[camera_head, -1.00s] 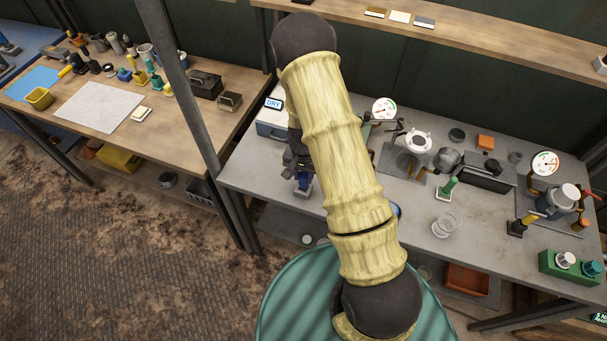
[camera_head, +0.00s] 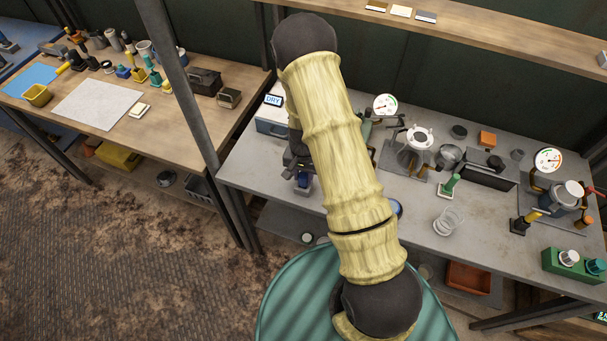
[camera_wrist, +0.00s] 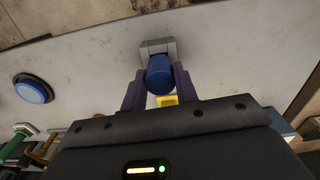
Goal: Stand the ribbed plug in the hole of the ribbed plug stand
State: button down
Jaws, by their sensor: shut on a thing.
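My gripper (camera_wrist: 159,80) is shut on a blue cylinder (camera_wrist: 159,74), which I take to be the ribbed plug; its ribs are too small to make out. A light grey block (camera_wrist: 157,46) is just beyond the cylinder in the wrist view. It may be the ribbed plug stand; its hole is not visible, and I cannot tell whether cylinder and block touch.
A round blue-topped thing (camera_wrist: 34,88) lies left of my gripper in the wrist view. A box with a DRY sign (camera_head: 272,122) stands behind. A green-handled tool (camera_head: 449,188), clear coil (camera_head: 448,221) and green block with knobs (camera_head: 566,263) are farther right on the grey table (camera_head: 400,250).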

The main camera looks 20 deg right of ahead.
aim_at(304, 176)
jog(key=shift+f, duration=0.4)
jog(key=c, duration=1)
grip_release()
jog(key=shift+r, duration=0.1)
notch_tip(304, 176, up, 17)
jog(key=b, duration=0.3)
jog(key=shift+r, duration=0.15)
jog(key=s+r+n+t, duration=0.1)
jog(key=s+r+n, duration=0.2)
jog(key=s, duration=0.4)
jog(key=s+r+n+t, duration=0.1)
jog(key=s+r+n, duration=0.1)
jog(key=s, duration=0.5)
jog(key=shift+s+r+n+t, duration=0.15)
jog(key=shift+r+n+t, duration=0.2)
jog(key=shift+n, duration=0.45)
